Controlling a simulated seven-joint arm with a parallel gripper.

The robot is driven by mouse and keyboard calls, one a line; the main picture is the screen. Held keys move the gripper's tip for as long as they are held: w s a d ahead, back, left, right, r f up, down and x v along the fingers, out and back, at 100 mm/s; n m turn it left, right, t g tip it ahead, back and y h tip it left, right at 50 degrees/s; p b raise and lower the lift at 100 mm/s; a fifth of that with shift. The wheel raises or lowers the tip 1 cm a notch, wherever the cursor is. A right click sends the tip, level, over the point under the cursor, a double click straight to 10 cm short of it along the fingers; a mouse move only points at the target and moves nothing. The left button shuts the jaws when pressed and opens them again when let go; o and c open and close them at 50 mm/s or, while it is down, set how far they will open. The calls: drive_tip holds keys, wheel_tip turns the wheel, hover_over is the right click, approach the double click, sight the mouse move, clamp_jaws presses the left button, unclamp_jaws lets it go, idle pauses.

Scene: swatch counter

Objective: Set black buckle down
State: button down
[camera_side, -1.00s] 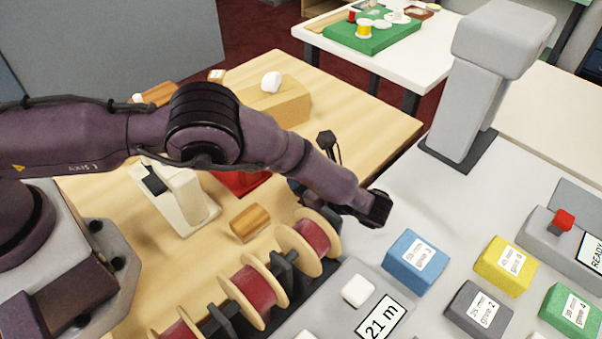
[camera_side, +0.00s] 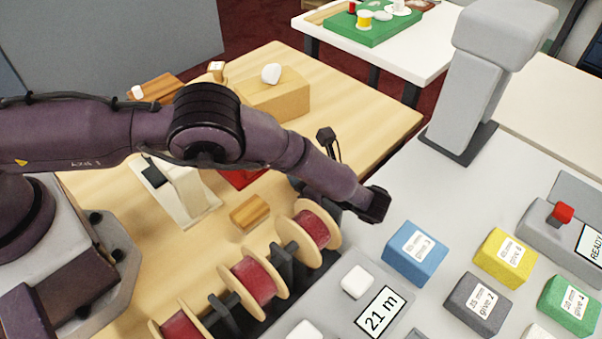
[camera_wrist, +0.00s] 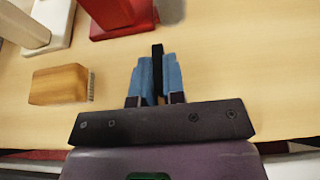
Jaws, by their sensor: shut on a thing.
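The black buckle (camera_wrist: 157,52) is a narrow dark piece in the wrist view, upright between the two blue fingers of my gripper (camera_wrist: 156,68). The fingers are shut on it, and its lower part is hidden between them. Pale wooden tabletop (camera_wrist: 220,65) lies behind the buckle. I cannot tell the gap between buckle and table. In the side view my arm hides the fingers and the buckle.
A brown wooden brush (camera_wrist: 60,84) lies left of my gripper. A red object (camera_wrist: 120,15) stands ahead of it. Spools of red ribbon (camera_side: 252,284) line the table edge by the grey counter (camera_side: 370,258). A wooden block (camera_side: 275,97) stands farther back. Open wood lies right of the fingers.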

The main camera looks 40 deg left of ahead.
drive_tip(key=shift+f, duration=0.15)
drive_tip(key=c, duration=1.1)
unclamp_jaws()
drive_tip(key=v, duration=0.7)
drive_tip(key=a+r+n+g+h, duration=0.1)
drive_tip(key=a+r+n+h, duration=0.35)
drive_tip(key=r, duration=0.75)
drive_tip(key=a+r+n+h, duration=0.3)
drive_tip(key=a+r, duration=0.3)
drive_tip(key=r, duration=0.6)
drive_tip(key=s+a+r+n+t+h, duration=0.3)
drive_tip(key=s+a+r+n+h, duration=0.15)
drive_tip(key=s+a+r, duration=0.4)
drive_tip(key=s+n+t, duration=0.1)
drive_tip(key=s+n, duration=0.1)
drive_tip(key=s, duration=0.2)
drive_tip(key=s+n+t+h, duration=0.1)
drive_tip(key=s+n, duration=0.1)
drive_tip(key=s, duration=0.3)
drive_tip(key=s+a+n+t, duration=0.1)
drive_tip(key=s, duration=0.3)
drive_tip(key=shift+s+n, duration=0.2)
drive_tip(key=shift+n, duration=0.2)
